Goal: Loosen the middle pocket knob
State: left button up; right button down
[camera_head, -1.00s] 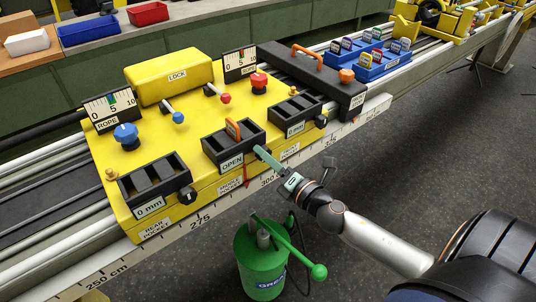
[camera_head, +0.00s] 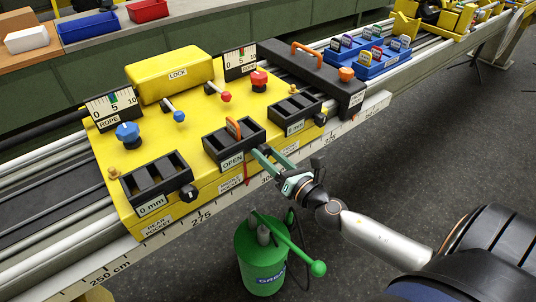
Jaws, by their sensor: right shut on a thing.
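The middle pocket (camera_head: 222,150) is a black box on the yellow unit, with an orange-handled piece (camera_head: 233,128) in it and a label reading OPEN. My right gripper (camera_head: 263,156) reaches in from the lower right; its two green fingers are at the box's right front corner. They are shut on the middle pocket knob, which they largely hide. My left gripper is not in view.
The rear pocket (camera_head: 155,180) has a black knob (camera_head: 188,193) and reads 0 mm. Another pocket (camera_head: 293,112) sits to the right. A green canister (camera_head: 262,262) with a lever stands below my right wrist. A white scale rail (camera_head: 210,210) runs along the front.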

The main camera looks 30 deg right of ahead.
dwell(0.3)
jog(key=shift+c, duration=1.4)
grip_release()
jog(key=shift+s+f, duration=0.15)
jog(key=shift+s, duration=0.55)
jog(key=s+d+b, duration=0.1)
jog(key=s+b, duration=0.4)
jog(key=s, duration=0.6)
jog(key=shift+b, duration=0.35)
